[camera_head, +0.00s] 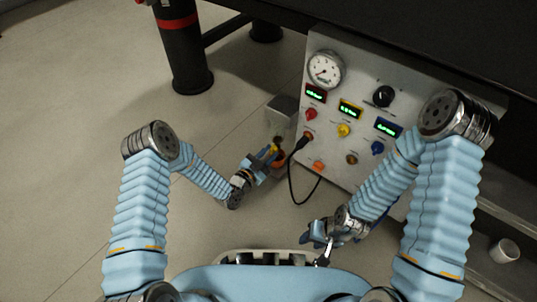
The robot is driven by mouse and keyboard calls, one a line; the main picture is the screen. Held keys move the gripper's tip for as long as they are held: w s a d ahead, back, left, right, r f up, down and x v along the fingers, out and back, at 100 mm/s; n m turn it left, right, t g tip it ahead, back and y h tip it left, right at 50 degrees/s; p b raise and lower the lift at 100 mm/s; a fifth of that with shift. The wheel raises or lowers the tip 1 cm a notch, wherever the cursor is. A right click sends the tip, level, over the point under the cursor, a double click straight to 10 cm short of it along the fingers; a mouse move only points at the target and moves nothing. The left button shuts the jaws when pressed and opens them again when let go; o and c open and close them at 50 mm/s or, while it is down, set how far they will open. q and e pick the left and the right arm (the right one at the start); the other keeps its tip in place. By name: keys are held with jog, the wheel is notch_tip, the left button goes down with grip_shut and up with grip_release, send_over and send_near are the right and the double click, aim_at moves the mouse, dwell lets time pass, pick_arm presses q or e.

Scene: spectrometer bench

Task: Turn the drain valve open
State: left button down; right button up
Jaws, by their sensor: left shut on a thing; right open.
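The grey control panel (330,120) carries a round gauge (325,70), green displays and coloured knobs. A black cable (291,180) loops from it close to my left gripper. A dark table leg (184,50) stands behind. A white cup (504,251) is at far right. Floor at left is clear.

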dwell(0.4)
pick_arm(q)
jog(key=c, duration=0.9)
grip_release()
jog(key=shift+o, duration=0.2)
jog(key=p+v, duration=0.2)
jog(key=v, duration=1.2)
